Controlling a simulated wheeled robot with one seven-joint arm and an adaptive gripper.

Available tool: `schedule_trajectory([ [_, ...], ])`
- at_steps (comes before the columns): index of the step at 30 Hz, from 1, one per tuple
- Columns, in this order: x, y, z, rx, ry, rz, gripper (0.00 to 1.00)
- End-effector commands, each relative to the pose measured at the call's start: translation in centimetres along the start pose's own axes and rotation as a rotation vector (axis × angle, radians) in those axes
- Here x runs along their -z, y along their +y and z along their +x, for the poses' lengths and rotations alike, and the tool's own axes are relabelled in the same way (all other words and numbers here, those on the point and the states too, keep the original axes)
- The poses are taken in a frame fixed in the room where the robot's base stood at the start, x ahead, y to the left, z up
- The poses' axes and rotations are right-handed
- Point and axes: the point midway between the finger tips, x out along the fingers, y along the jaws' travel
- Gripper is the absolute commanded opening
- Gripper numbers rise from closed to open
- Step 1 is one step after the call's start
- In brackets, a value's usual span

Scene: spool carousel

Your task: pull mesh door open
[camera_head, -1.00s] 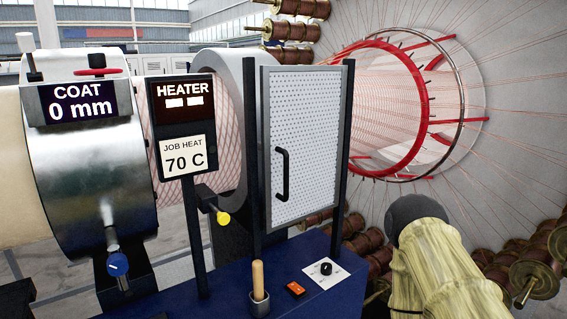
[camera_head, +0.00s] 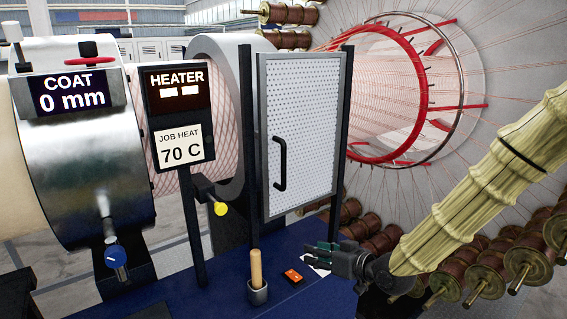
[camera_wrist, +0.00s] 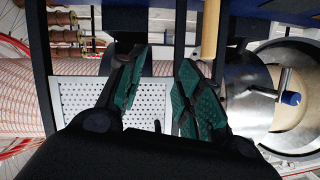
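The mesh door (camera_head: 313,130) is a white perforated panel in a grey frame, upright between two dark posts, and looks shut. Its black bar handle (camera_head: 281,163) stands vertical on the left part of the panel. My gripper (camera_head: 322,250) is below and to the right of the handle, low over the blue deck and apart from the door. In the wrist view my gripper (camera_wrist: 164,62) has its two green-padded fingers spread with nothing between them. The mesh door (camera_wrist: 75,98) shows behind the fingers there; the handle is not clear in that view.
A wooden-handled tool in a cup (camera_head: 257,275) and an orange switch (camera_head: 293,276) are on the blue deck (camera_head: 215,300) left of my gripper. The heater sign (camera_head: 179,105) and a yellow-tipped lever (camera_head: 220,208) are left of the door. Several spools (camera_head: 480,272) crowd the right.

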Motion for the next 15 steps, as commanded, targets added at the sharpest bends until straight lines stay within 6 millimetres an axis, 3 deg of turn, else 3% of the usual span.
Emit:
schedule_trajectory([
  [1,3.9,-0.5,-0.4,0.023,0.060,-0.038,0.35],
  [6,13.9,-2.5,-2.4,0.096,0.220,-0.159,0.35],
  [10,18.9,-3.9,-4.1,0.134,0.300,-0.228,0.35],
  [15,21.8,-4.9,-5.2,0.156,0.348,-0.273,0.35],
])
